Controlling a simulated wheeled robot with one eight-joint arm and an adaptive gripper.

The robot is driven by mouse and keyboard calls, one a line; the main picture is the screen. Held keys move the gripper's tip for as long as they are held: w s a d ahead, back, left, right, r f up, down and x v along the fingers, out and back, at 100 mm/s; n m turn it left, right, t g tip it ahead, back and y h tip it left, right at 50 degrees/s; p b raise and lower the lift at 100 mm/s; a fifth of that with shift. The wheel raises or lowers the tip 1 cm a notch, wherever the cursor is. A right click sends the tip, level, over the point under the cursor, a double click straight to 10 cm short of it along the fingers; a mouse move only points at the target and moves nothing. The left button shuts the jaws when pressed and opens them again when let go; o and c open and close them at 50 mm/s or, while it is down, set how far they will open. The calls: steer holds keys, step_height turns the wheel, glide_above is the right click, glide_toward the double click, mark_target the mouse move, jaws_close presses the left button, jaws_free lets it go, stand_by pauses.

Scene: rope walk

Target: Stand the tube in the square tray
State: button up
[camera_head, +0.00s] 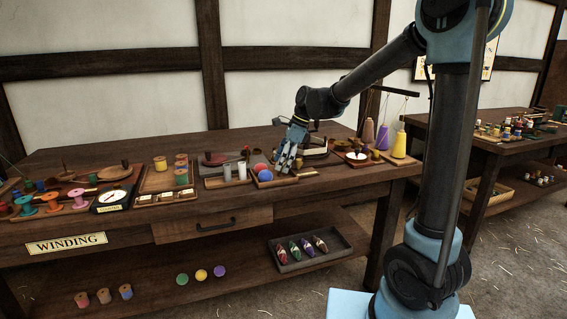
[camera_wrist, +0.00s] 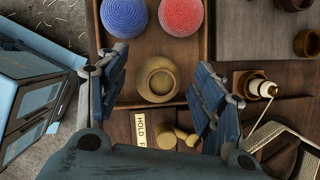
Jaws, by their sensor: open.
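My gripper (camera_wrist: 165,85) is open above a small wooden tray (camera_wrist: 207,30), pointing down. It also shows in the head view (camera_head: 287,165) over the tray at the table's front right. Between its fingers, seen from above, is a round tan wooden piece (camera_wrist: 158,80) with a darker round centre. It appears to stand upright in the tray, with a gap to each finger. I cannot tell whether it is the tube. Two pale upright cylinders (camera_head: 228,173) stand to the left in the head view. I cannot tell which tray is the square one.
A blue ball (camera_wrist: 124,17) and a red ball (camera_wrist: 182,16) lie in the same tray. A label (camera_wrist: 153,130) and a small brass-coloured piece (camera_wrist: 180,137) are beside it. A white-wound spool (camera_wrist: 258,86) is right of the fingers. Tall yarn cones (camera_head: 399,146) stand farther right.

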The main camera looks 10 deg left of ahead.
steer(key=s+v, duration=0.1)
steer(key=v, duration=1.1)
steer(key=shift+w, duration=0.45)
steer(key=s+d+f+n+t, duration=0.1)
steer(key=s+d+f+n, duration=0.2)
steer(key=d, duration=0.9)
steer(key=s+d+f+n+t+h, duration=0.1)
steer(key=s+d+f+n+h, duration=0.1)
steer(key=s+d+f+n, duration=0.4)
steer(key=s+d+f+n+t+h, duration=0.1)
steer(key=s+d+f+n, duration=0.4)
steer(key=s+d+f, duration=0.7)
steer(key=s+d+h, duration=0.1)
steer(key=s+d, duration=0.2)
steer(key=d, duration=0.3)
steer(key=shift+f+n, duration=0.3)
steer(key=shift+n, duration=0.1)
